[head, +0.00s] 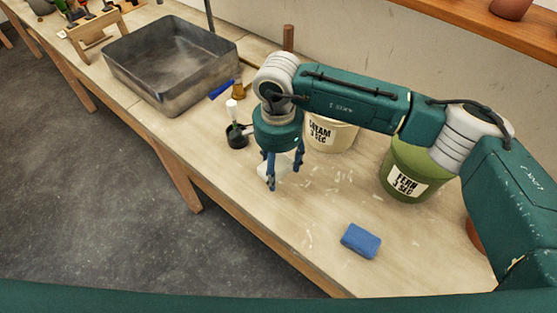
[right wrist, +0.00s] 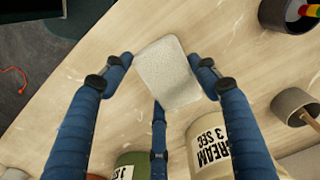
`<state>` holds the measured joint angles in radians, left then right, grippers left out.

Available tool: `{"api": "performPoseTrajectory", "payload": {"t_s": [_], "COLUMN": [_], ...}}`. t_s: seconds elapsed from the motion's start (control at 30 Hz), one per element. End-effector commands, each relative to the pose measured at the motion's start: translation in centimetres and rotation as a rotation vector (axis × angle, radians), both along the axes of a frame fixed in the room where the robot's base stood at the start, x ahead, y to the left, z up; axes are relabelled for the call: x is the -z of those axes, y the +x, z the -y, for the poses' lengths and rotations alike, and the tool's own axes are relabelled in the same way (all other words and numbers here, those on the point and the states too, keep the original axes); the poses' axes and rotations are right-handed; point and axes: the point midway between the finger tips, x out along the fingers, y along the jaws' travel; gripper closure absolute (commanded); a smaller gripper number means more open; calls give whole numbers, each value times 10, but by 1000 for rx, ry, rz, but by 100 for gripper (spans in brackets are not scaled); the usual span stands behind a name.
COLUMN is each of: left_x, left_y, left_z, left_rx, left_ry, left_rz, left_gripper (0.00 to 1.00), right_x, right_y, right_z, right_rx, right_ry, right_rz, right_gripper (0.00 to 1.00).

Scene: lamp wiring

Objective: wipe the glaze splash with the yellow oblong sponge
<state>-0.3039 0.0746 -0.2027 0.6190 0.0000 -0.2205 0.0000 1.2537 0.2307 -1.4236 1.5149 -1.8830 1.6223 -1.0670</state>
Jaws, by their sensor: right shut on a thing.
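My right gripper (head: 284,172) is low over the table (head: 225,165) in front of the cream bucket. Its blue fingers are shut on a pale, off-white block (right wrist: 168,73), which looks like a flat sponge; I see no clear yellow on it. In the head view the fingers partly hide it. I cannot tell whether it touches the table. Whitish streaks and flecks (head: 309,241) mark the wood to the right of the gripper; I cannot tell which are the glaze splash. A blue oblong sponge (head: 361,241) lies near the front edge. My left gripper is out of view.
The cream bucket (head: 331,138) and green fern bucket (head: 405,170) stand behind. A dark pot with a brush (head: 236,136) and a grey metal basin (head: 170,65) are to the left. Bare table lies between the gripper and the blue sponge.

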Motion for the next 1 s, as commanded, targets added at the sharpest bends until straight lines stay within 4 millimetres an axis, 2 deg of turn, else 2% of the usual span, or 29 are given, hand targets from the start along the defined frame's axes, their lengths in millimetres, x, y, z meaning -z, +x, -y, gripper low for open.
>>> {"api": "performPoseTrajectory", "payload": {"t_s": [0.1,0.23,0.8,0.87,0.97,1.0], "left_x": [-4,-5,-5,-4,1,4], "left_y": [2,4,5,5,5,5], "left_z": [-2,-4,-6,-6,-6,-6], "left_rx": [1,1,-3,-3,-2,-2], "left_ry": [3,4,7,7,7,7], "left_rz": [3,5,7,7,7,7], "left_gripper": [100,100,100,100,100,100], "right_x": [-12,-18,-19,-20,-26,-29], "right_y": [1,0,0,0,-4,-7], "right_z": [-1,-1,0,6,28,42], "right_rx": [2,3,1,-15,-87,-133], "right_ry": [1,0,0,1,7,10], "right_rz": [1,0,0,0,-1,-1], "right_gripper": [61,61,61,61,61,61]}}
